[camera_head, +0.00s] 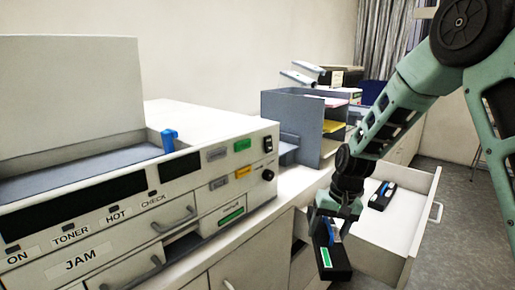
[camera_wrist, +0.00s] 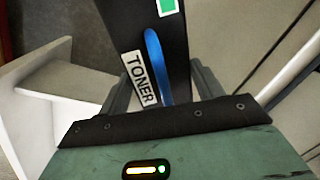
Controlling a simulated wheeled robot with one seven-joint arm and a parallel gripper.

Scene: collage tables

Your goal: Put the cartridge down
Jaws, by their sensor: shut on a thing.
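My gripper (camera_head: 330,222) is shut on a black toner cartridge (camera_head: 338,262) with a blue handle and a green-and-white label. The cartridge hangs below the fingers, in front of the cabinet and to the left of the open drawer (camera_head: 395,234). In the wrist view the cartridge (camera_wrist: 178,62) sits between both fingers of my gripper (camera_wrist: 160,90), with a white "TONER" label beside the blue handle. Its far end is cut off by the picture's top edge. A second dark cartridge with blue on it (camera_head: 382,195) lies inside the open drawer.
The large white machine (camera_head: 90,215) with "TONER" and "JAM" labels fills the left; a dark opening (camera_head: 183,244) shows low on its front. A grey paper organizer (camera_head: 293,118) stands on the counter behind. The drawer floor nearer the front looks clear.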

